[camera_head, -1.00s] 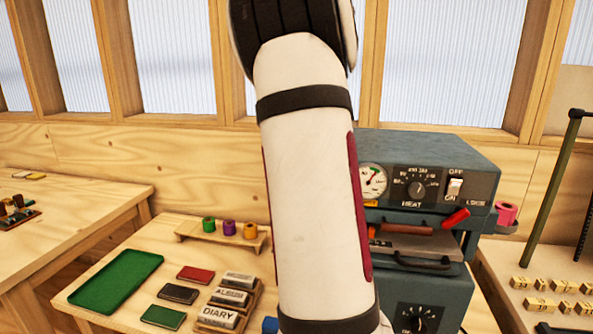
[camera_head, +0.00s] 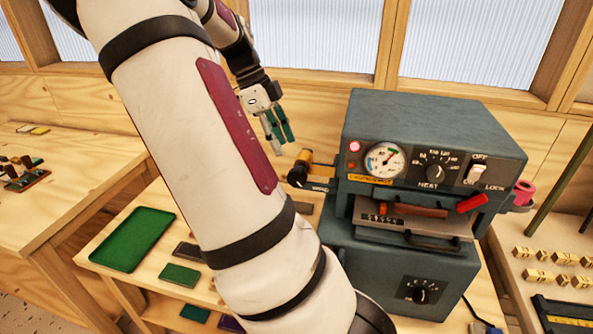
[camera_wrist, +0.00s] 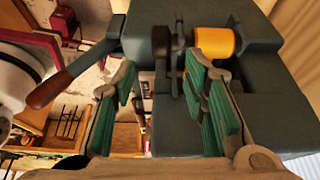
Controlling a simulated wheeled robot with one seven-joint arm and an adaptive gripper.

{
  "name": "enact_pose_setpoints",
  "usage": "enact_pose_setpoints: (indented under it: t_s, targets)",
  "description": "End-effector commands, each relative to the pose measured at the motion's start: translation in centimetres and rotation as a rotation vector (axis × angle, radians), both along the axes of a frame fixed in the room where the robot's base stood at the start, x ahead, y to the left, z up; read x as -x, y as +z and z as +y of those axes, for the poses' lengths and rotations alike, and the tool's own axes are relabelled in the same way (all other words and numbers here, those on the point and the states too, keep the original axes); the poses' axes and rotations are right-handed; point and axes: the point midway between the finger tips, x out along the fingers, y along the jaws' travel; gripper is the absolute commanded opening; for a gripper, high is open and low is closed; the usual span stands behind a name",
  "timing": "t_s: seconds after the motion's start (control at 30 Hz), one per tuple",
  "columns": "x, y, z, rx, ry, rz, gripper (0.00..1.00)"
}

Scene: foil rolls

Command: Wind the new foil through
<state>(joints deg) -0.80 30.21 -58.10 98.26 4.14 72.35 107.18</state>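The grey foil press (camera_head: 435,120) stands right of centre. A yellow-orange foil roll (camera_head: 303,157) sits on a holder at its left side, with a black knob (camera_head: 297,176) next to it. In the wrist view the yellow roll (camera_wrist: 213,42) and a dark round part (camera_wrist: 161,42) lie just beyond the fingers. My gripper (camera_head: 284,146) has green-padded fingers and hangs above and left of the roll. In the wrist view my gripper (camera_wrist: 160,65) is open, with nothing held between its fingers. A pink roll (camera_head: 523,192) is on the press's right side.
My arm crosses the head view and covers part of the left bench. A green tray (camera_head: 132,239) and dark books (camera_head: 180,274) lie there. Brass blocks (camera_head: 545,257) lie on the right bench.

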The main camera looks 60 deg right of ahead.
Motion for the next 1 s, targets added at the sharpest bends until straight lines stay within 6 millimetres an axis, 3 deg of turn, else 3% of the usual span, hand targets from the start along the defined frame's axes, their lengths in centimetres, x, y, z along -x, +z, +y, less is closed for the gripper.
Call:
enact_pose_setpoints:
  t_s: [0.3,0.5,0.97,1.0]
  targets:
    - [2.6,-5.7,-0.7,-0.002,-0.002,0.004,0.40]
    - [3.5,-8.3,-1.0,-0.002,-0.001,0.002,0.40]
    - [3.8,-9.5,-1.1,-0.001,0.000,-0.002,0.40]
    - [3.8,-9.5,-1.1,-0.001,0.000,-0.002,0.33]
